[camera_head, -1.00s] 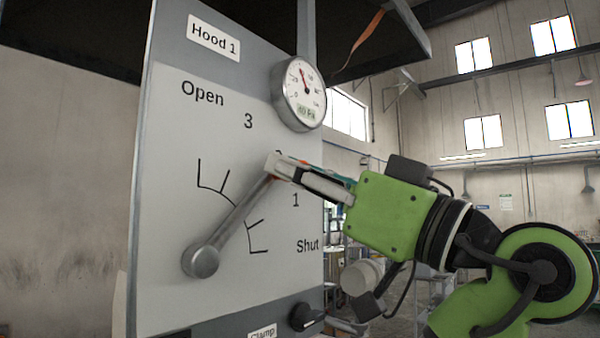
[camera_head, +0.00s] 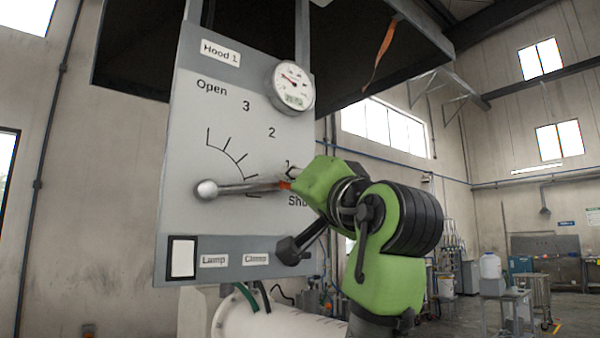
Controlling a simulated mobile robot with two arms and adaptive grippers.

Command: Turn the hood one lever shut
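The hood one panel (camera_head: 200,140) stands upright with a "Hood 1" label and a scale from Open through 3, 2 and 1 to Shut. Its grey lever (camera_head: 240,188) turns on a round hub at the left and points right, almost level, below the 1 and just above the lowest scale mark near "Shut". My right gripper (camera_head: 287,178) comes in from the right at the lever's outer end and appears shut on it; its fingers are mostly hidden by the green body. The arm covers part of "Shut". My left gripper is not in view.
A round gauge (camera_head: 293,87) sits at the panel's upper right. Below are Lamp and Clamp labels, a white switch (camera_head: 183,257) and a dark knob (camera_head: 290,250). A dark hood (camera_head: 350,60) with an orange strap hangs above. Stands and containers are at the far right.

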